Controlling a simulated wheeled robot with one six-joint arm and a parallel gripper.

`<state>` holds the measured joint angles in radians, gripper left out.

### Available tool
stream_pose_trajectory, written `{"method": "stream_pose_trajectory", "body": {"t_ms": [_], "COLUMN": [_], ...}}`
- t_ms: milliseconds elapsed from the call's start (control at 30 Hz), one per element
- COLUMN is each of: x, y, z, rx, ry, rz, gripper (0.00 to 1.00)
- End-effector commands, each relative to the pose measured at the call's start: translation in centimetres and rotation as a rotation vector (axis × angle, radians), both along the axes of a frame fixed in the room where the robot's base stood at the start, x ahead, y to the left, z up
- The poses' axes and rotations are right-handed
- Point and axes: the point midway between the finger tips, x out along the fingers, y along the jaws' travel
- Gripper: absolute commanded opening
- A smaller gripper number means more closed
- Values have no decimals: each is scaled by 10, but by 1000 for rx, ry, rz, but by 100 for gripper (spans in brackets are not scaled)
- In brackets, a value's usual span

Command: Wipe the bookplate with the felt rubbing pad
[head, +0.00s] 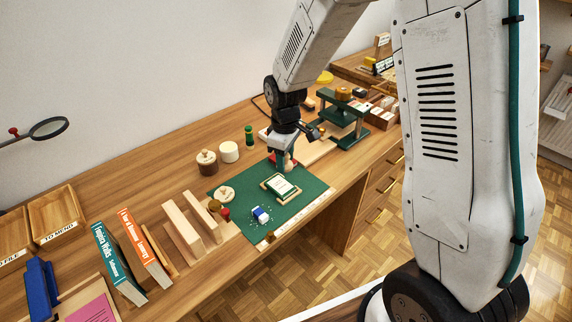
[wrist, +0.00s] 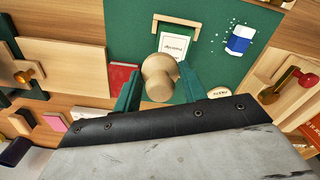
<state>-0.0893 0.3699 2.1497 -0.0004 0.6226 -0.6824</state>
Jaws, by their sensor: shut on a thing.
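My gripper (head: 284,158) is over the far part of the green mat (head: 312,188). In the wrist view its green fingers (wrist: 160,80) are shut on the round wooden knob of the felt rubbing pad (wrist: 158,68). The pad's underside is hidden, so I cannot tell whether it touches the mat. The bookplate (head: 281,186) is a pale card with a dark border in a light wooden holder on the mat, nearer the front edge than my gripper. In the wrist view the bookplate (wrist: 174,45) is just beyond the knob, partly covered by it.
A blue and white eraser (head: 260,214) with white crumbs and a round wooden piece (head: 224,193) lie on the mat. A red flat item (wrist: 123,76) is beside my gripper. A green press (head: 345,122) stands right; wooden blocks (head: 183,228) and books (head: 118,262) stand left.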

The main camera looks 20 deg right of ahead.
Motion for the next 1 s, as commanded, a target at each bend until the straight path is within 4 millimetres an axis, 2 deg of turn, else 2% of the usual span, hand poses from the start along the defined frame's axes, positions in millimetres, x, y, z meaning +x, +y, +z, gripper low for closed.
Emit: {"method": "stream_pose_trajectory", "body": {"t_ms": [300,867,1000], "x": [0,1,16], "y": [1,0,-3], "z": [25,26,33], "rx": [0,0,0], "ry": [-1,0,-1], "rz": [1,-3,-116], "gripper": [17,17,17]}}
